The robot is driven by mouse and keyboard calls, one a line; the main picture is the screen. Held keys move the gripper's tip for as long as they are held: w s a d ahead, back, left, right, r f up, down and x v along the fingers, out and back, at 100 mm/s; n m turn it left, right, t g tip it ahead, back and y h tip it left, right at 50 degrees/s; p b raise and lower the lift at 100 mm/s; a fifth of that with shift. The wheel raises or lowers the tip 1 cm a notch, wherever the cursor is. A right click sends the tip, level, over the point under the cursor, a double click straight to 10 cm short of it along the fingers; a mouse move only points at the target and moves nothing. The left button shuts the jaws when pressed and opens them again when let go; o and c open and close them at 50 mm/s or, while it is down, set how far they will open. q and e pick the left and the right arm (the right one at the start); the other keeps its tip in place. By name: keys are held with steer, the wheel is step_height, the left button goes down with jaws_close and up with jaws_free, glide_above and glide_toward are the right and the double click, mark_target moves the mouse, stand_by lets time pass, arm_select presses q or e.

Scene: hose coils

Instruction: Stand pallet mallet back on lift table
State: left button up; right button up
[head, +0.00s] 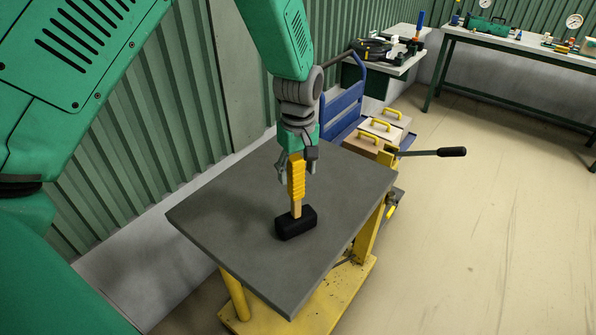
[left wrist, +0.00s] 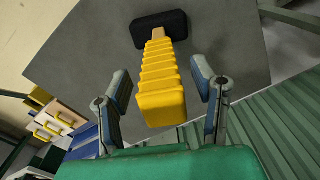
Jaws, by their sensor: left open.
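The pallet mallet (head: 297,192) stands upright on its black head on the grey top of the lift table (head: 230,205). Its ribbed yellow grip points up. My left gripper (head: 296,170) is above the table, around the upper part of the grip. In the left wrist view the mallet (left wrist: 160,85) runs between the two spread fingers of my left gripper (left wrist: 165,90), with a gap showing on each side. The black head rests on the table top at the far end of that view. My right gripper is not in view.
A blue cart (head: 342,112) with drawers with yellow handles (head: 381,125) stands behind the table. The lift table's black-ended lever (head: 450,152) sticks out to the right. A green corrugated wall (head: 110,140) runs along the left. A workbench (head: 510,42) is at the back right, with open floor before it.

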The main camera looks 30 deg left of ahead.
arm_select(q)
steer(key=shift+d+r+p, duration=0.1)
steer(key=shift+r+p, duration=0.3)
steer(key=shift+r, duration=3.3)
step_height(320, 180, up, 12)
steer(key=shift+w, duration=0.2)
steer(key=shift+d+f, duration=0.1)
